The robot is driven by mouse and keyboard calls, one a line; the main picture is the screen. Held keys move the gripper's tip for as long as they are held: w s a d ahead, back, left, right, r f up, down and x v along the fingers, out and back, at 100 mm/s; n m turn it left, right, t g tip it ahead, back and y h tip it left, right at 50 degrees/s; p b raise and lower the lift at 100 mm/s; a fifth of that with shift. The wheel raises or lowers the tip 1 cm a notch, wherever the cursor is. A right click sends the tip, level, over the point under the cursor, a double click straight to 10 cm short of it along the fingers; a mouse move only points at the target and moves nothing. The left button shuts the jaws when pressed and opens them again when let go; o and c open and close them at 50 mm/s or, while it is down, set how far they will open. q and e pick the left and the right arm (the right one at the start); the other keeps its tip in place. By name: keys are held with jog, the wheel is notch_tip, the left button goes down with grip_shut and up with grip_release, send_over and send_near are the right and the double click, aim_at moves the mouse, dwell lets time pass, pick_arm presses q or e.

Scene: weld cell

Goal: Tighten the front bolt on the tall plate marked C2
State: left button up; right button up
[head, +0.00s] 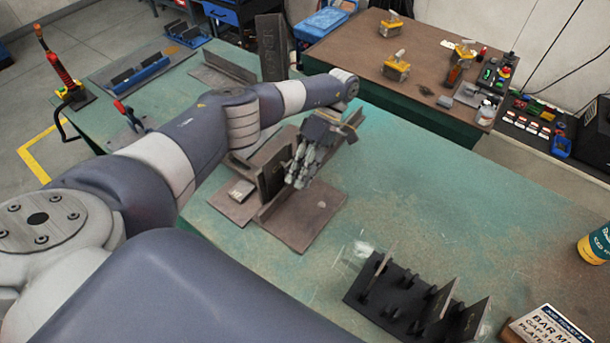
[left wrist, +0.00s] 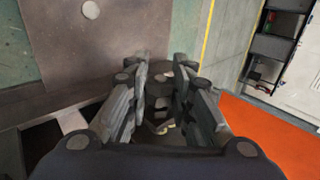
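My left gripper (head: 300,168) hangs beside an upright dark plate (head: 271,176) of a steel fixture on the green table. In the left wrist view its fingers (left wrist: 161,75) stand apart with a gap between them. A small round grey piece shows in that gap; I cannot tell whether it is a bolt head. A brown steel plate (left wrist: 95,50) with a round disc lies to the left there. Another tall dark plate (head: 271,47) stands at the back of the table, with faint marks too small to read. I cannot confirm which plate is C2. My right gripper is out of view.
Yellow tools (head: 396,68) lie on the brown bench behind. The table's right middle is clear.

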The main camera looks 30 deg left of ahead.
pick_arm(q)
jog(key=o, duration=0.4)
jog(key=shift+w, duration=0.1)
jog(key=shift+r, duration=0.1)
jog(key=shift+v, duration=2.45)
jog(key=shift+c, duration=0.3)
